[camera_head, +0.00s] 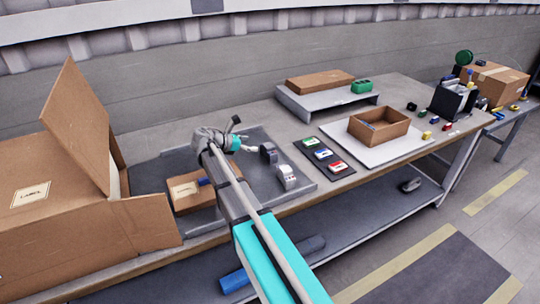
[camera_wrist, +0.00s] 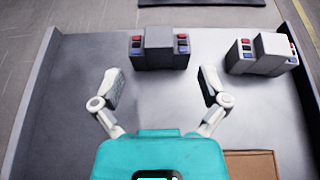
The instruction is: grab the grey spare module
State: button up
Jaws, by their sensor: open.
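Two grey modules stand on the grey tray. A darker grey module (camera_head: 268,153) shows in the head view just ahead of my gripper (camera_head: 246,146). In the wrist view this module (camera_wrist: 160,49) is a grey block with red and blue buttons, centred beyond my fingertips. A lighter grey module (camera_head: 286,177) stands nearer the tray's front edge; in the wrist view it (camera_wrist: 260,54) is to the right, turned at an angle. Which one is the spare I cannot tell for certain. My gripper, also in the wrist view (camera_wrist: 163,88), is open and empty, its fingers apart from both modules.
The grey tray (camera_head: 258,192) has raised edges. A small labelled cardboard box (camera_head: 190,190) sits left of my gripper, a large open carton (camera_head: 50,200) further left. A black mat (camera_head: 311,163) with coloured modules lies right of the tray. A brown bin (camera_head: 379,127) stands beyond.

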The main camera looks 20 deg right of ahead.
aim_at(270, 145)
jog(key=shift+b+x, duration=0.4)
jog(key=shift+x, duration=1.35)
jog(key=shift+d, duration=0.1)
jog(key=b+x, duration=0.2)
jog(key=x, duration=0.1)
jog(key=shift+w+f, duration=0.15)
jog(key=shift+f, duration=0.25)
jog(key=shift+x, duration=0.8)
jog(key=shift+d+r, duration=0.1)
grip_shut()
jog(key=shift+r, duration=0.2)
